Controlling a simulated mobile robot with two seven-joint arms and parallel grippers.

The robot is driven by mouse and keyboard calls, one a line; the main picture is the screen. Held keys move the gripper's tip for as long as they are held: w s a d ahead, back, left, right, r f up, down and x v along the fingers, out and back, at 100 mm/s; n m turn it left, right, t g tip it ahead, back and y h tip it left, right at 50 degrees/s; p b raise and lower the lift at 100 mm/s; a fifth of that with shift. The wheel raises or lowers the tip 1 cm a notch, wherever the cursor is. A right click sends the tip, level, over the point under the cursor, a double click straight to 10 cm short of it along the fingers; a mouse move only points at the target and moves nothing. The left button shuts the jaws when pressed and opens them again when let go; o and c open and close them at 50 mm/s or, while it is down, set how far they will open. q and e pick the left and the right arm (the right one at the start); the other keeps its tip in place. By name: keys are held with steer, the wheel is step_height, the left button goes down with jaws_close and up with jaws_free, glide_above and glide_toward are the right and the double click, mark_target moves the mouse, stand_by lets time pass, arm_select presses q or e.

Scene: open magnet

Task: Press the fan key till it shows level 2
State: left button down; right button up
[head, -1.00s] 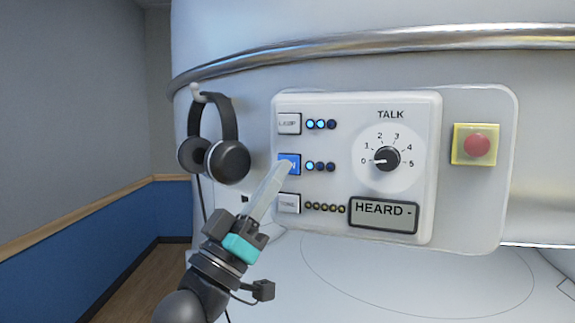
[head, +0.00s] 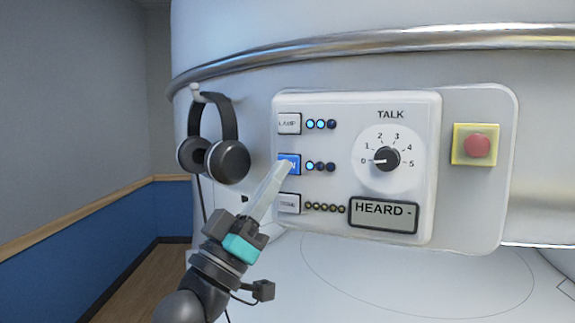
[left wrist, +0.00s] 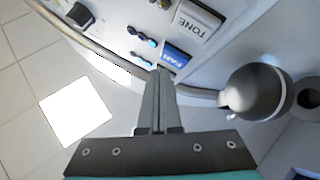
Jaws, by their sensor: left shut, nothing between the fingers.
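The fan key (head: 290,162) is a blue square on the left of the white panel, between a lamp key and a tone key. To its right is a row of three small lights (head: 320,167); the leftmost is lit bright blue and the other two look dark. My left gripper (head: 283,166) is shut and empty, its tips over the lower left part of the key in the head view. In the left wrist view the shut fingertips (left wrist: 161,72) are close beside the blue fan key (left wrist: 177,56); I cannot tell whether they touch it. My right gripper is not in view.
The lamp key (head: 289,124) is above, with two lights lit. The tone key (head: 289,203) is close below. A talk dial (head: 386,159) points to 0, over a display (head: 384,215) reading "HEARD -". Headphones (head: 228,160) hang at left; a red button (head: 477,145) is at right.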

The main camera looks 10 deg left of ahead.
arm_select(q)
steer(key=shift+w, duration=0.1)
stand_by(0.3)
steer(key=shift+w+d, duration=0.1)
steer(key=shift+w, duration=0.25)
steer(key=shift+w, duration=0.45)
stand_by(0.7)
steer(key=shift+s, duration=0.1)
steer(key=shift+s+p, duration=0.35)
steer(key=shift+s, duration=0.4)
steer(key=s, duration=0.2)
steer(key=s+a+p, duration=0.1)
steer(key=s, duration=0.2)
stand_by(0.4)
